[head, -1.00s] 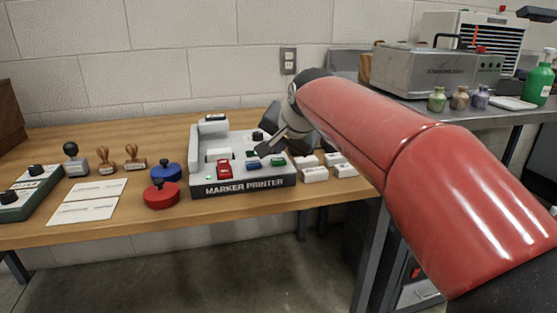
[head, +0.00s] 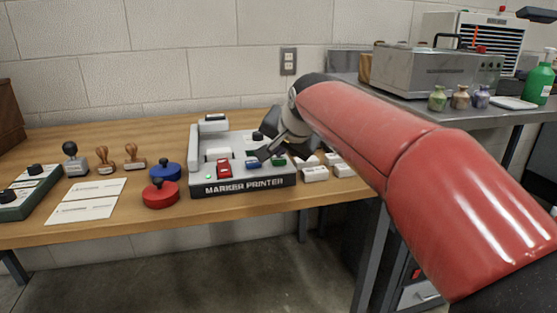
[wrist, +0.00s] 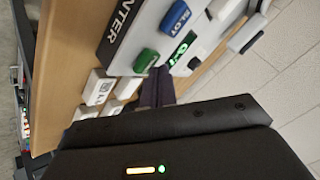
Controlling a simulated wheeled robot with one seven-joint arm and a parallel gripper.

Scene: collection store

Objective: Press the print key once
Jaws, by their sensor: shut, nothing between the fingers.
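The marker printer (head: 243,188) stands on the wooden bench. Its front row has a red key (head: 224,169), a blue key (head: 253,164) and a green key (head: 278,162). The wrist view shows the green key (wrist: 146,60), the blue key (wrist: 175,17) with white lettering, and a small lit green display (wrist: 182,47). I cannot read which key is marked print. My gripper (head: 262,156) is shut and empty, tilted down over the printer just behind the blue and green keys. In the wrist view its fingertips (wrist: 158,74) are close to the green key; contact cannot be told.
White blocks (head: 315,174) sit right of the printer. A red round pad (head: 161,195) and a blue one (head: 166,171) stand left, with stamps (head: 106,158) and white cards (head: 85,210) beyond. A dark knob (wrist: 194,62) is near the fingers.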

